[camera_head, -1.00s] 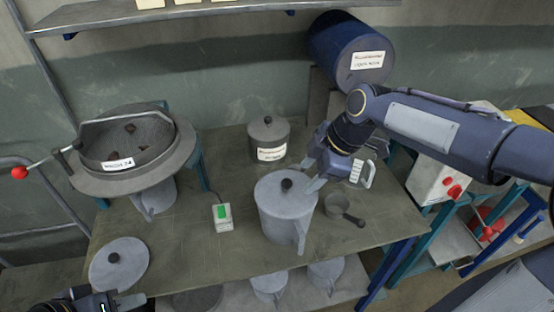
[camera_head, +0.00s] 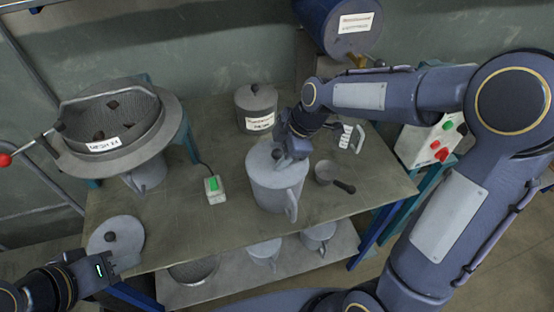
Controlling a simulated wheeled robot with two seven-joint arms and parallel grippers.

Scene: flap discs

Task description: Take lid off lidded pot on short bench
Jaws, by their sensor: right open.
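A grey lidded pot (camera_head: 272,190) with a handle stands upright near the middle of the bench top (camera_head: 225,235). Its lid (camera_head: 262,160) sits on top. My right gripper (camera_head: 281,152) is open at the lid from above and hides the knob; I cannot tell whether it touches. A second, labelled grey pot (camera_head: 257,103) with a knobbed lid stands behind. A loose round lid (camera_head: 116,235) with a dark knob lies at the bench's left front. My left gripper (camera_head: 122,262) is just in front of that lid, and its finger opening is unclear.
A large sieve pan (camera_head: 160,135) stands at the left. A green-switch box (camera_head: 213,188), a small dark-handled pan (camera_head: 325,172) and a labelled jug (camera_head: 350,135) are around the pot. More pots (camera_head: 318,235) are on the lower shelf. A blue drum (camera_head: 335,25) is behind.

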